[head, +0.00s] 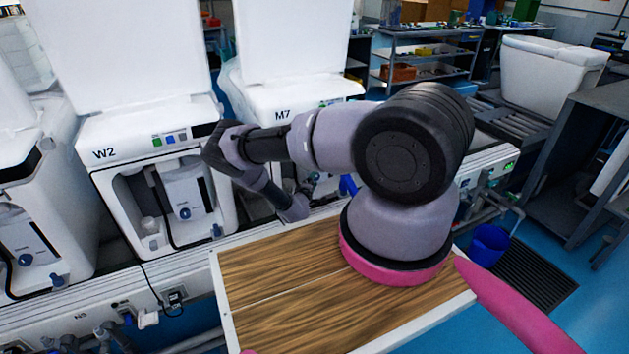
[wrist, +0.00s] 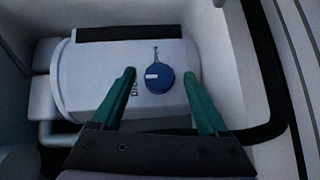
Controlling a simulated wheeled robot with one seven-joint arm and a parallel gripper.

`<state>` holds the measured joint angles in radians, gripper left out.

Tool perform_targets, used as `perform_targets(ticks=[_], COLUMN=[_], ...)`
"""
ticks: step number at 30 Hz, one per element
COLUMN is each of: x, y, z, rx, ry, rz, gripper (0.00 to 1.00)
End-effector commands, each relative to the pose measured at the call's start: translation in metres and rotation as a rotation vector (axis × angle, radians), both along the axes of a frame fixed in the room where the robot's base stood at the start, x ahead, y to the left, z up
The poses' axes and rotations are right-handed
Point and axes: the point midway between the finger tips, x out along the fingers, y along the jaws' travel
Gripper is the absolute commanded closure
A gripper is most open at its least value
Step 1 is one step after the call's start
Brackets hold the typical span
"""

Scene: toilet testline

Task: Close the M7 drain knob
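The M7 unit (head: 290,98) is a white toilet module right of W2 in the head view, and my arm hides much of its front. In the wrist view, a round blue knob (wrist: 160,84) with a white mark sits on a white rounded housing (wrist: 88,80). A small metal pin shows just above the knob. My gripper (wrist: 158,75) is open, with its green fingers on either side of the knob in the picture and nothing held. Whether they touch the knob cannot be told. In the head view my gripper is hidden behind my arm.
The W2 unit (head: 155,150) stands left of M7, with its own blue knob (head: 185,213). In the wrist view, a black hose (wrist: 275,115) curves at the right, and white walls close in around the housing. A blue bucket (head: 490,246) stands on the floor at the right.

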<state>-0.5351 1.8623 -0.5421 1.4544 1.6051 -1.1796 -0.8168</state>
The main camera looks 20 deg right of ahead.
Motion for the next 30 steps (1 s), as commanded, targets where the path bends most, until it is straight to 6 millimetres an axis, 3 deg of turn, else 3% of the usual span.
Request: perform_targets(ticks=[8,21,30], x=[-0.011,-0.069,-0.079], y=[0.011,0.065,0.073], z=[0.002,0.01,0.011], rx=[-0.001,-0.001,0.0], ry=[0.001,0.001,0.0], rz=[0.001,0.002,0.0], gripper=[0.23,0.23,0.23])
